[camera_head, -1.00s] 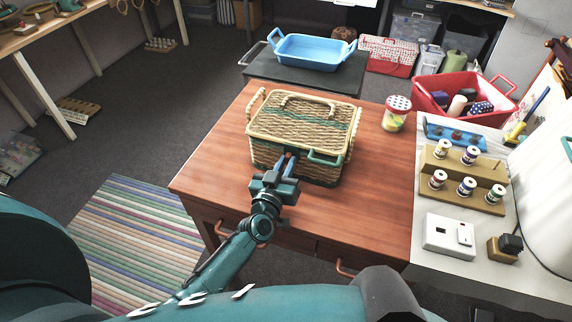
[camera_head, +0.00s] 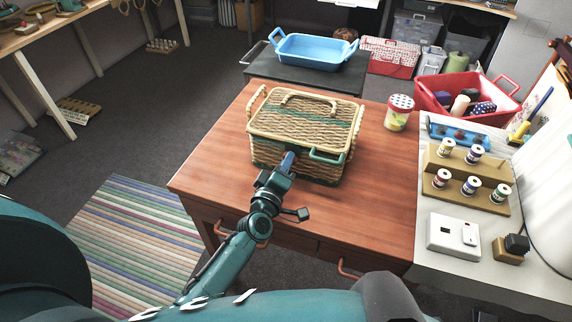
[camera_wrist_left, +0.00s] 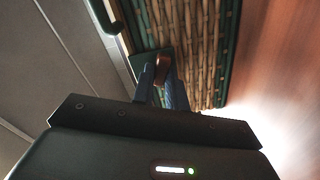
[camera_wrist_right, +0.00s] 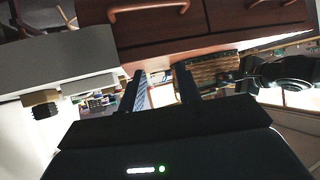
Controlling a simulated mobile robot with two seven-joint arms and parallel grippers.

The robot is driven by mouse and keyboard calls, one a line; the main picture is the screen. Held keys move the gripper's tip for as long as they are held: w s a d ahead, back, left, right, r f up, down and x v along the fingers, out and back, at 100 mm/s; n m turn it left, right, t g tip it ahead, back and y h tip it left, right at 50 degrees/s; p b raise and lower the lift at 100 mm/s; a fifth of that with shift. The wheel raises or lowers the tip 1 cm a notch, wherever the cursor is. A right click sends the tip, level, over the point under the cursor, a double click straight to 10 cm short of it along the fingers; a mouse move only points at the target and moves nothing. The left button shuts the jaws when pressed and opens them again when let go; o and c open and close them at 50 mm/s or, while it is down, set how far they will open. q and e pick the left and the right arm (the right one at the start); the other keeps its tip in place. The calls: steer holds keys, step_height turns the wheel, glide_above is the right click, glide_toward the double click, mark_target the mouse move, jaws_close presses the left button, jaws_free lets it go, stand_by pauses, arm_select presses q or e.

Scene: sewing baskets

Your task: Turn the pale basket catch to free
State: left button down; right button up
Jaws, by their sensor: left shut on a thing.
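The pale wicker basket (camera_head: 290,132) with green trim stands on the wooden table, lid down, its front toward me. My left gripper (camera_head: 288,160) is at the basket's front face, and its fingers hide most of the catch in the head view. In the left wrist view, the left gripper (camera_wrist_left: 163,82) is shut on a small copper-brown catch (camera_wrist_left: 163,66) against the weave (camera_wrist_left: 190,45). My right gripper (camera_wrist_right: 161,82) shows only in its own wrist view. Its fingers are apart with nothing between them, below the table's drawers.
The wooden table (camera_head: 220,165) is clear around the basket, except for a lidded jar (camera_head: 398,113) at right. A grey counter (camera_head: 440,205) holds thread spools and a white box (camera_head: 453,236). A blue tray (camera_head: 315,52) stands behind.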

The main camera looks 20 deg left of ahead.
arm_select(q)
steer(key=n, duration=0.2)
steer(key=shift+f+n+b, duration=0.1)
steer(key=shift+n+b, duration=0.2)
steer(key=shift+n, duration=0.8)
steer(key=shift+n+b, duration=0.3)
arm_select(e)
steer(key=shift+a+f+y, duration=0.15)
steer(key=shift+a+y, duration=0.15)
steer(key=shift+s+d+f, duration=0.1)
steer(key=shift+f, duration=0.05)
arm_select(q)
steer(key=c, duration=1.4)
jaws_free()
steer(key=s, duration=1.3)
steer(key=shift+a+b, duration=0.25)
steer(key=shift+b, duration=0.1)
arm_select(e)
steer(key=shift+f, duration=0.15)
